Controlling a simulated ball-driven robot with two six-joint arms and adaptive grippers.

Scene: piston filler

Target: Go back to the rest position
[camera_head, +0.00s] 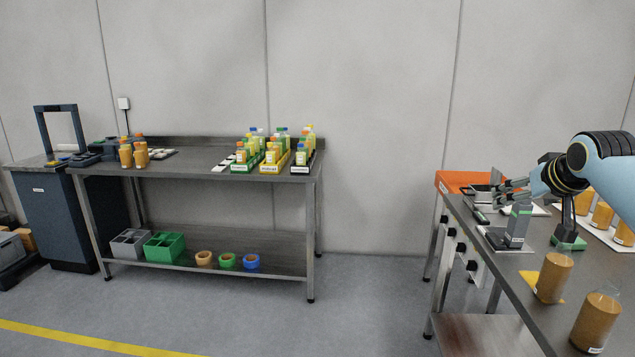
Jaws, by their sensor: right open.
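My right gripper (513,190) comes in from the right over the right-hand steel table (525,278). Its fingers point left and are open, near the top of a grey-green upright device (517,226) on a flat base. I cannot tell whether the fingers touch the device. No object shows between the fingers. My left gripper is not in view.
Orange-filled jars (553,277) stand on the right table, with more at its back right. An orange box (459,181) sits at its far end. A steel workbench (205,178) with bottles in trays stands at the back left. The floor between is clear.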

